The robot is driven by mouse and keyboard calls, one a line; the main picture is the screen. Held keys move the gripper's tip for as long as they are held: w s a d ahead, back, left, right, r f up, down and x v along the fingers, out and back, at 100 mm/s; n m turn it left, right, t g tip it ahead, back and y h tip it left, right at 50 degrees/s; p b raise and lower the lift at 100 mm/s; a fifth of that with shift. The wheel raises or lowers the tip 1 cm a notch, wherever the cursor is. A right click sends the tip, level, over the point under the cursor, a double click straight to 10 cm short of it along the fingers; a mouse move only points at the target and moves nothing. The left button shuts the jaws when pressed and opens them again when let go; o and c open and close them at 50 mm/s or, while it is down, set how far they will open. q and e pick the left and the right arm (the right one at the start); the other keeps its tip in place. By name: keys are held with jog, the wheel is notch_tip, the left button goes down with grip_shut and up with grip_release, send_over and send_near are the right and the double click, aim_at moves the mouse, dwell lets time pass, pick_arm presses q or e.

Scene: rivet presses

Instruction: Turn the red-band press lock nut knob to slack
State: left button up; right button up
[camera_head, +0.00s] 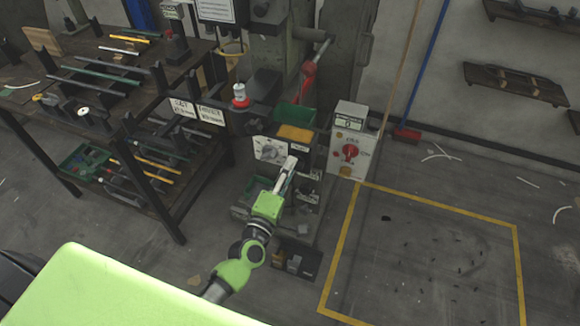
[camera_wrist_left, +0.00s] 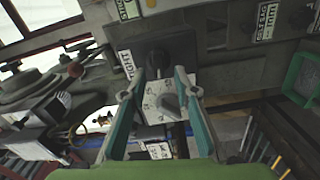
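The press (camera_head: 262,92) stands at the centre of the head view, with a white cap and red band (camera_head: 240,96) on its head. A pale plate with a grey knob (camera_head: 268,152) is on its front. In the wrist view the grey pointer knob (camera_wrist_left: 170,103) on its plate shows between the two finger lines. My left gripper (camera_head: 290,166) is just right of this plate in the head view. Its fingers are apart and empty in the wrist view (camera_wrist_left: 160,82). I cannot tell contact with the knob. My right gripper is not in view.
A control box (camera_head: 350,125) with a red knob (camera_head: 350,152) stands right of the press. A tool rack (camera_head: 90,110) is on the left. The yellow-outlined floor (camera_head: 430,250) is mostly clear.

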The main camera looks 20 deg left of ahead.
pick_arm(q)
jog(key=s, duration=1)
jog(key=shift+s+a, duration=0.15)
jog(key=shift+s, duration=0.15)
jog(key=s+f+m+g+h, duration=0.1)
jog(key=s+f+m+g, duration=0.35)
jog(key=f, duration=0.95)
jog(key=s+f+m+g, duration=0.3)
jog(key=s+f+m, duration=0.25)
jog(key=f, duration=0.95)
jog(key=s+a+f+m+g, duration=0.1)
jog(key=s+f+m+g, duration=0.2)
jog(key=s+f, duration=0.3)
jog(key=s+a+f+m+g+y, duration=0.1)
jog(key=s+f, duration=0.5)
jog(key=s, duration=0.6)
jog(key=s+a+f+m+g+p, duration=0.1)
jog(key=s+f+m+g, duration=0.3)
jog(key=s, duration=0.6)
jog(key=shift+a+f+m+g+y, duration=0.3)
jog(key=shift+a+f+g, duration=0.5)
jog(key=shift+f, duration=0.1)
